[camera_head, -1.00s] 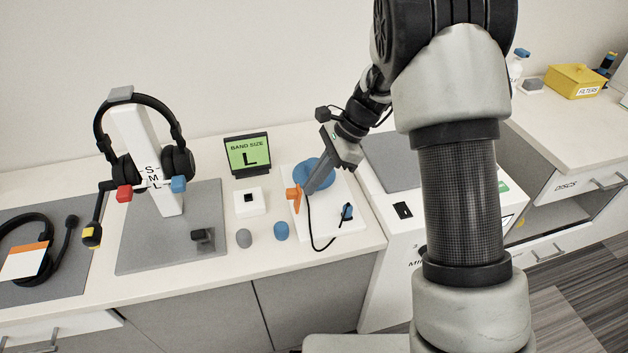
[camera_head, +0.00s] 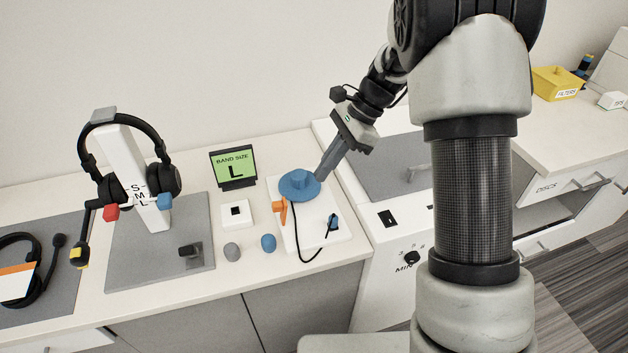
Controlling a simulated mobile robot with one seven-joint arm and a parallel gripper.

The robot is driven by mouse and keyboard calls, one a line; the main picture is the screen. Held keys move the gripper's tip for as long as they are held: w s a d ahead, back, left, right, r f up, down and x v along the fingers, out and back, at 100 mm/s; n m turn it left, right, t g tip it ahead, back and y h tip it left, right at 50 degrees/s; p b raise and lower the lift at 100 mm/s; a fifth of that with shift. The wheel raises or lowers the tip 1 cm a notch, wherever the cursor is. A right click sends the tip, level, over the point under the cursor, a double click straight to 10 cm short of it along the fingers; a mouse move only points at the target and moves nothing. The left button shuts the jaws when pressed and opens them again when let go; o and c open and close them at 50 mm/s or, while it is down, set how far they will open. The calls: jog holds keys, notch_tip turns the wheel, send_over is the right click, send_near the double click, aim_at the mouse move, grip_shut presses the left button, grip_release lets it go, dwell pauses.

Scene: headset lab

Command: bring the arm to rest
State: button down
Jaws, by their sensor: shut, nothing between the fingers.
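My gripper (camera_head: 320,177) is shut and empty. Its tip points down and left, just right of the blue round knob (camera_head: 299,184) on a white board (camera_head: 315,228); I cannot tell whether it touches the knob. My arm reaches in from the right side of the view.
A headset on a white stand (camera_head: 146,190) is at left. A green "BAND SIZE L" display (camera_head: 233,166) stands behind a white button box (camera_head: 236,213). Grey (camera_head: 232,251) and blue (camera_head: 268,243) pads lie in front. A yellow filters box (camera_head: 557,83) is far right.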

jog(key=s+d+r+n+t+h+p, duration=0.1)
jog(key=s+d+r+n+p, duration=0.15)
jog(key=r, duration=0.35)
jog(key=s+d+r+n+t+p, duration=0.1)
jog(key=s+r, duration=0.3)
jog(key=r, duration=0.3)
jog(key=s+d+r+n+h+p, duration=0.1)
jog(key=s+r+n+p, duration=0.15)
jog(key=r, duration=0.35)
jog(key=s+d+r+n+t+h+p, duration=0.3)
jog(key=s+d+r+n+t+p, duration=0.2)
jog(key=s, duration=0.9)
notch_tip(320, 180, up, 5)
jog(key=d+n+p, duration=0.1)
jog(key=n, duration=0.2)
jog(key=shift+s+n+h, duration=0.35)
jog(key=shift+n+h, duration=0.05)
